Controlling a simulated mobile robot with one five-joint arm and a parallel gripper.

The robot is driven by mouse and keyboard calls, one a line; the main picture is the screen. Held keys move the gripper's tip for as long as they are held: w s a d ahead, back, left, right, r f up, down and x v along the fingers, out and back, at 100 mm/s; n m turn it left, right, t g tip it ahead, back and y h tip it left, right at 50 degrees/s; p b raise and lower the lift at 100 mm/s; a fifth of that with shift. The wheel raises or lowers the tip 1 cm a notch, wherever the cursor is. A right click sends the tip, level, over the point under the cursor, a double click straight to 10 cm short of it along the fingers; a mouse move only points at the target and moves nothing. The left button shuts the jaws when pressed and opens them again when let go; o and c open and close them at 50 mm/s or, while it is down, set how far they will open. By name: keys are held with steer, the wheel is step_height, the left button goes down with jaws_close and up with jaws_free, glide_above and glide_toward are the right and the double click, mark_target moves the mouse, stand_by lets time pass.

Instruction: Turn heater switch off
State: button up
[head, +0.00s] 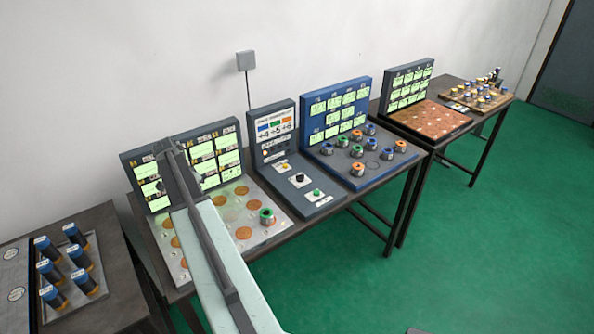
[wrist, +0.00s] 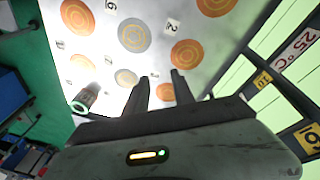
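No label I can read marks a heater switch. The dark control console (head: 295,180) at mid-table has a yellow knob (head: 284,166), a black knob (head: 300,179) and a green knob (head: 317,193); their settings are too small to tell. My gripper (wrist: 160,78) shows two dark fingers apart with nothing between them, over the metal plate with orange discs. A green-rimmed cup (wrist: 85,98) stands on that plate left of the fingers; it also shows in the head view (head: 267,216).
A display panel (head: 215,160) stands behind the metal plate (head: 255,235). Right of the console is a blue station (head: 345,178) with several cups, then a copper-topped station (head: 425,118). Blue-capped cylinders (head: 52,272) stand at left. Green floor (head: 480,250) is open in front.

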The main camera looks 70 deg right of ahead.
steer(key=s+d+r+m+g, duration=0.1)
steer(key=s+d+m, duration=0.4)
steer(key=d, duration=0.5)
steer(key=s+d+r+m, duration=0.1)
steer(key=s+d+m, duration=0.1)
steer(key=s+d, duration=0.7)
steer(key=m+g, duration=0.1)
steer(key=m, duration=0.4)
glide_toward(300, 175)
steer(key=f, duration=0.1)
steer(key=b+x, duration=0.3)
steer(key=x, duration=0.1)
steer(key=b+x, duration=0.3)
steer(key=shift+s+d+f, duration=0.1)
steer(key=shift+d+f, duration=0.2)
steer(key=shift+r, duration=0.1)
